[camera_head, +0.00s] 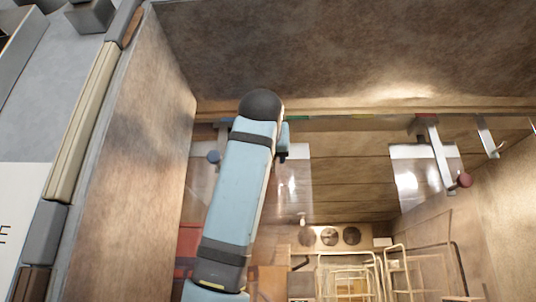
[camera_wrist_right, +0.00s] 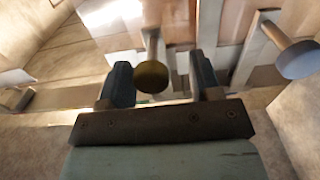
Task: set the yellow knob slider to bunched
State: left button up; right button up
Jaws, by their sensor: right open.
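The yellow knob (camera_wrist_right: 152,77) shows in the right wrist view, dull yellow and round, on the end of a metal bar. My right gripper (camera_wrist_right: 162,82) is open, with one dark finger on each side of the knob. The knob appears nearer the left finger; I cannot tell if they touch. In the head view my right arm reaches up to the rail (camera_head: 350,122) and hides the yellow knob; part of the gripper (camera_head: 283,143) shows at its right edge. My left gripper is not in view.
A blue knob (camera_head: 214,156) is just left of my arm in the head view; it also shows in the wrist view (camera_wrist_right: 298,60). A red knob (camera_head: 465,180) is on a bar at the right. Clear strips (camera_head: 294,185) hang below the rail. Wire racks (camera_head: 350,262) stand beyond.

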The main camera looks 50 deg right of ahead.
jog(key=shift+s, duration=0.1)
jog(key=shift+s+a+f, duration=0.1)
jog(key=shift+s+a, duration=0.05)
jog(key=shift+s, duration=0.1)
jog(key=b+v, duration=0.4)
jog(key=v, duration=0.9)
jog(key=shift+a, duration=0.25)
jog(key=shift+w, duration=0.1)
